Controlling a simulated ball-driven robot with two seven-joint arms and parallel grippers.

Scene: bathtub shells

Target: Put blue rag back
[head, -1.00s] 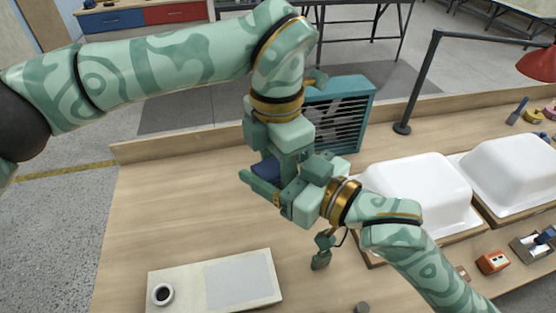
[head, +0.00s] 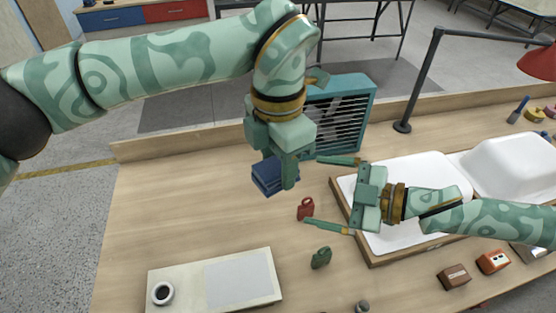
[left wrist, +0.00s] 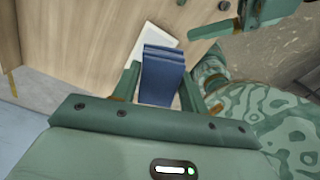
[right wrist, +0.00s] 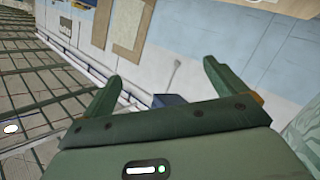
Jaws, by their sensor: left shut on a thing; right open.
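The blue rag (head: 267,177) is a folded dark blue block, held above the bench. My left gripper (head: 289,178) comes down from above and is shut on it. In the left wrist view the rag (left wrist: 163,75) sits between the fingers (left wrist: 160,90). My right gripper (head: 338,194) is open and empty to the right of the rag, its fingers pointing left toward it, apart from it. In the right wrist view a bit of blue (right wrist: 170,100) shows low between the open fingers (right wrist: 160,82).
White tub shells (head: 415,170) (head: 515,165) stand on wooden boards at the right. A teal fan box (head: 345,110) stands behind my left gripper. A pale panel with a cup (head: 240,280) lies in front. Small red (head: 305,209) and green (head: 321,257) items stand mid-bench. The left bench is clear.

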